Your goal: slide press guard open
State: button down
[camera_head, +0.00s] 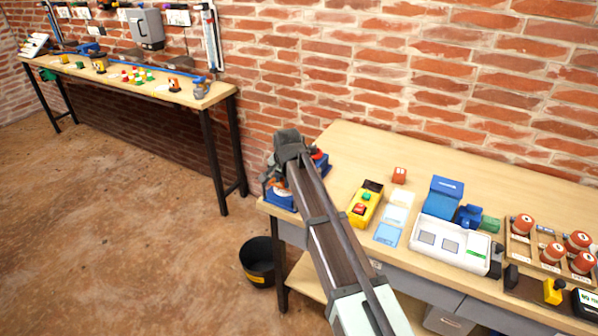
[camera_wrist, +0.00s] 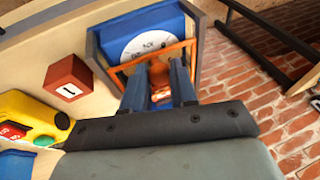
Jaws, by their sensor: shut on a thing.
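The press is a blue unit with a white round dial (camera_wrist: 150,42), at the top middle of the wrist view. An orange-framed guard (camera_wrist: 188,46) spans its front. My gripper (camera_wrist: 160,88) is at the front of the press, its two dark blue fingers on either side of an orange knob (camera_wrist: 160,70) at the guard, shut on it. In the head view the press (camera_head: 282,201) sits at the left end of the near bench, partly hidden by my gripper (camera_head: 272,184) and wrist. How far the guard has slid I cannot tell.
A yellow box with red and green buttons (camera_head: 365,204) stands right of the press. A small red block (camera_wrist: 68,82) lies near it. The near bench's left edge is close to the press. A black bucket (camera_head: 258,262) is on the floor. A brick wall stands behind.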

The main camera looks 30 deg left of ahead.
jog(key=shift+s+a+r, duration=0.15)
jog(key=shift+s, duration=0.7)
jog(key=c, duration=1.2)
grip_release()
jog(key=shift+o, duration=1.2)
